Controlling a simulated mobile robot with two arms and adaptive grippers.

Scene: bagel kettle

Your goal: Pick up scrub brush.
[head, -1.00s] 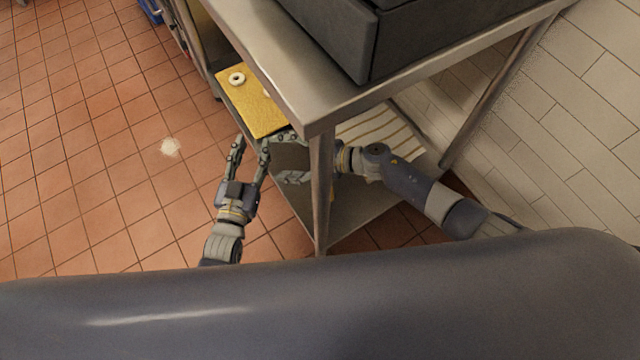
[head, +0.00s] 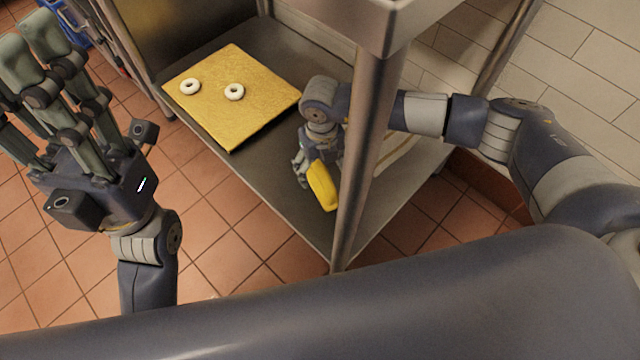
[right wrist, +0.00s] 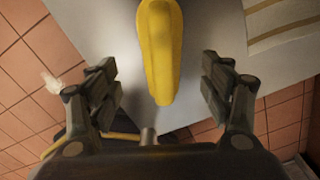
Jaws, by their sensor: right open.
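The scrub brush is yellow; its long body (head: 322,186) shows at my right gripper in the head view, left of the table leg. In the right wrist view the brush (right wrist: 160,50) lies lengthwise between the open fingers, with a gap on each side. My right gripper (head: 306,168) is open, low over the lower shelf, and partly hidden by its own wrist in the head view. It also shows in the right wrist view (right wrist: 163,82). My left gripper (head: 30,48) is raised at the left edge of the head view, fingers spread and empty.
A metal table leg (head: 366,150) stands beside my right arm. A golden board (head: 228,112) with two white rings, one at the left (head: 190,86) and one at the right (head: 234,92), lies on the lower shelf (head: 283,215). Striped cloth (right wrist: 285,20) shows in the wrist view.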

